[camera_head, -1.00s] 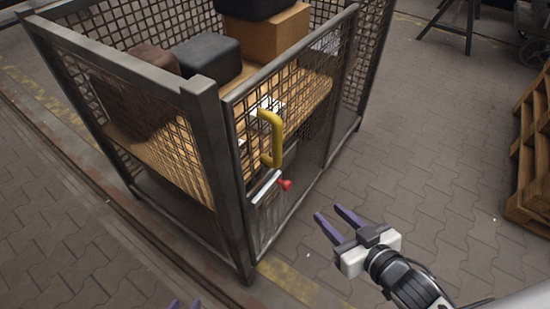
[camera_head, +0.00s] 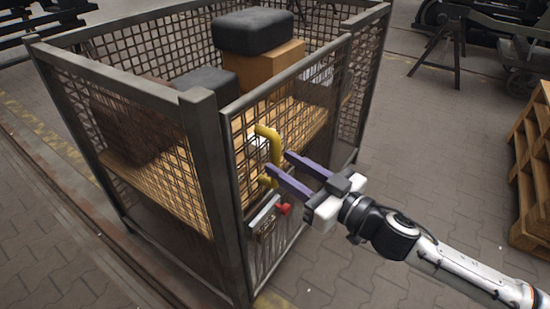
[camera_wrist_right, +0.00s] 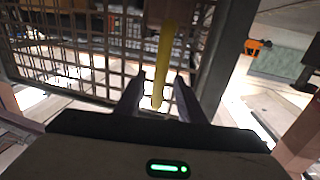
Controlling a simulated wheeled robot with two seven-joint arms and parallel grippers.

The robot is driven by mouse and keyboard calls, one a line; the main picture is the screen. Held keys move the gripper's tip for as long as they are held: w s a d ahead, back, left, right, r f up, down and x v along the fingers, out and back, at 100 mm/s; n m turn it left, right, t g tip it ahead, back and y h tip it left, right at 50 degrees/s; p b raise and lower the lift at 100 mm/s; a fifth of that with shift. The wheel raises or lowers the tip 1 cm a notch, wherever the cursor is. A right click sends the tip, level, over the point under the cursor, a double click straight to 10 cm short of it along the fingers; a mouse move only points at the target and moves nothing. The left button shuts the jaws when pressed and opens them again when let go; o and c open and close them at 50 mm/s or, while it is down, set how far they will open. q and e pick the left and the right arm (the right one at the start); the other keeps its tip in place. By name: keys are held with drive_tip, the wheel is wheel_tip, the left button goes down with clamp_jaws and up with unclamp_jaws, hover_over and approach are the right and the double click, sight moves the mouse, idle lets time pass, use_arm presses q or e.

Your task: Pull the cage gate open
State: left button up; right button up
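The cage gate (camera_head: 292,128) is a mesh panel in a grey frame on the cage's right-hand face, and it stands shut against the corner post. A yellow handle (camera_head: 274,150) is fixed upright on it, with a red knob (camera_head: 284,208) on a latch below. My right gripper (camera_head: 277,164) is open, its purple fingers pointing at the handle. In the right wrist view the yellow handle (camera_wrist_right: 163,68) runs between the two open fingers (camera_wrist_right: 157,88), with a gap to each side. Contact cannot be told. My left gripper is not in view.
The cage holds dark padded boxes (camera_head: 252,32) and a brown carton (camera_head: 262,66) on a wooden shelf. A wooden pallet stack (camera_head: 532,165) stands at the right. Paved floor (camera_head: 440,150) between cage and pallets is clear apart from my arm.

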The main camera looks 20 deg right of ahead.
sight(279, 162)
drive_tip(key=shift+x, duration=1.8)
clamp_jaws()
